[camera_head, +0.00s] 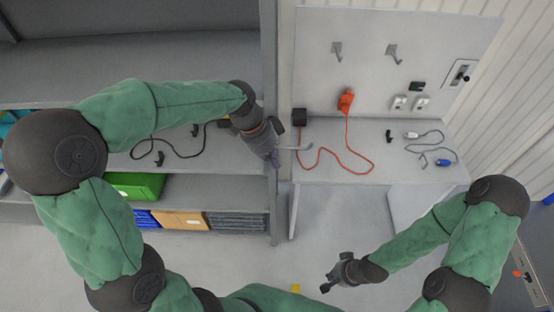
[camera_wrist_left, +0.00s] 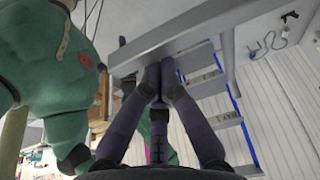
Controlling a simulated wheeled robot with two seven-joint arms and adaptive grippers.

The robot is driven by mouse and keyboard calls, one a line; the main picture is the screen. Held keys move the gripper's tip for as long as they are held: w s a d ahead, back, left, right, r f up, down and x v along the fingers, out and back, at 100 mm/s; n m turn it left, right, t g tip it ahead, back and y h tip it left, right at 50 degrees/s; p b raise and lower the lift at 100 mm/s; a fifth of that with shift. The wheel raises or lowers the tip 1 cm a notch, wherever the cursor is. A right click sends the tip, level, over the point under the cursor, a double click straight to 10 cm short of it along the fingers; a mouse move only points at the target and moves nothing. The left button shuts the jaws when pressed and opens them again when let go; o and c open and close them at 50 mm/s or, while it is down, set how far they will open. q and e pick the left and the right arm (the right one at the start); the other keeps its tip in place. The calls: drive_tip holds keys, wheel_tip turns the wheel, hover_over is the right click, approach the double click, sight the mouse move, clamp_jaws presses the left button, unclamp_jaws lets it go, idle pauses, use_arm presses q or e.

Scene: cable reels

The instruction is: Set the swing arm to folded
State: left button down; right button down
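A thin grey bar (camera_head: 298,148), which looks like the swing arm, sticks out to the right beside the shelf's right post in the head view. My left gripper (camera_head: 273,155) is at the bar's left end, in front of the post. In the left wrist view the fingertips of my left gripper (camera_wrist_left: 160,76) are together in front of a grey beam. I cannot tell whether the bar is between them. My right gripper (camera_head: 334,280) is low over the floor, away from the bar; its fingers are too small to read.
The shelf holds a green bin (camera_head: 136,185) and a black cable (camera_head: 180,152). A grey workbench (camera_head: 420,172) stands to the right, with an orange cable (camera_head: 345,160) and a blue-ended cable (camera_head: 443,162). Hooks (camera_head: 394,54) are on the panel above. Floor between shelf and bench is clear.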

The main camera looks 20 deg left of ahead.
use_arm(q)
drive_tip(key=w+a+m+g, duration=0.1)
drive_tip(key=a+m+g, duration=0.1)
drive_tip(key=a+m, duration=0.6)
drive_tip(key=shift+a+g+y, duration=0.3)
drive_tip(key=shift+a, duration=2.75)
drive_tip(key=shift+w, duration=0.1)
drive_tip(key=shift+d, duration=0.1)
